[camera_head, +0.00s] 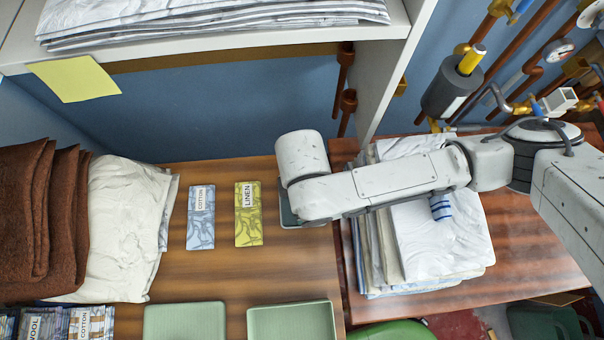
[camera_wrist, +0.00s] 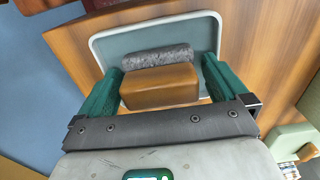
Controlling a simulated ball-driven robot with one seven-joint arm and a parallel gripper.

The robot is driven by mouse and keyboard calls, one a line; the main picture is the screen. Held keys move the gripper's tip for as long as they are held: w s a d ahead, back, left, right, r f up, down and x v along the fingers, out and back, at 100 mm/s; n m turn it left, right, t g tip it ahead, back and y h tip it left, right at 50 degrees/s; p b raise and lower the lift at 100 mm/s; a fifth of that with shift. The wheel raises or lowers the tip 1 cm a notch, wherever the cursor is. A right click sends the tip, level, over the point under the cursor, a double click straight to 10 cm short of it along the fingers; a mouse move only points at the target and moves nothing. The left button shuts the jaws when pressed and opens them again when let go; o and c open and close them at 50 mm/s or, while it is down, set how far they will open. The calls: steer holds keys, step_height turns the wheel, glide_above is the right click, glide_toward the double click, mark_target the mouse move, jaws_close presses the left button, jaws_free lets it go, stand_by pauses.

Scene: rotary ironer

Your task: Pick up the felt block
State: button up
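The felt block (camera_wrist: 160,86) shows in the wrist view as a tan, wood-like body with a grey felt strip along its far side. It lies at a shallow grey-blue tray with a pale rim (camera_wrist: 112,40). My gripper (camera_wrist: 162,75) has its two green fingers spread wide, one on each side of the block. The fingertips are very close to the block's ends; I cannot tell whether they touch. In the head view my arm's end hides the block and my fingers; only an edge of the tray (camera_head: 288,216) shows below the wrist.
A blue COTTON card (camera_head: 201,225) and a yellow LINEN card (camera_head: 248,222) lie left of my arm. Two green trays (camera_head: 291,321) stand at the front. Folded white linen (camera_head: 440,235) lies under my arm. A shelf (camera_head: 210,50) overhangs the back.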

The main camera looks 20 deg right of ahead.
steer(key=c, duration=1)
steer(key=shift+o, duration=0.2)
steer(key=shift+r, duration=0.1)
steer(key=shift+r, duration=0.6)
steer(key=s+a+r+p, duration=0.1)
steer(key=s+r+p, duration=0.3)
steer(key=s+r, duration=0.7)
steer(key=shift+s+a+r, duration=0.3)
steer(key=shift+s+r, duration=0.05)
steer(key=shift+s, duration=1.1)
